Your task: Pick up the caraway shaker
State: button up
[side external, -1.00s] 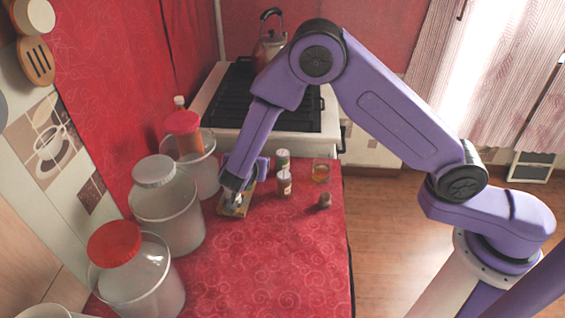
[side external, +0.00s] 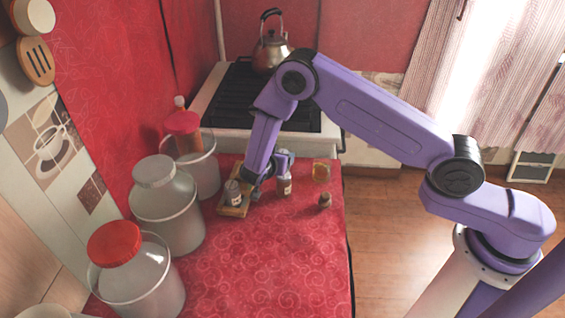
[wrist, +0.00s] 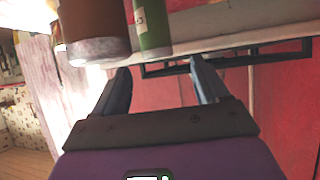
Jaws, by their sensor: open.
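I cannot read which label says caraway. In the side view, a grey-lidded shaker (side external: 233,194) stands upright on a small wooden tray (side external: 232,212). Another labelled shaker (side external: 285,186) stands on the red cloth to the right. My gripper (side external: 257,190) is low between these two, open, with nothing visible between its fingers. In the wrist view, my open fingers (wrist: 162,88) show a gap. A brown shaker (wrist: 95,28) and a green labelled shaker (wrist: 151,25) are at the upper left there, beyond the left finger.
Large lidded jars (side external: 166,212) line the left wall. A stove (side external: 270,100) with a kettle (side external: 271,52) is behind. The front cloth is clear.

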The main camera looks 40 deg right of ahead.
jog(key=shift+x, duration=2.95)
jog(key=shift+s+f, duration=0.1)
jog(key=shift+s, duration=0.05)
jog(key=c, duration=1.1)
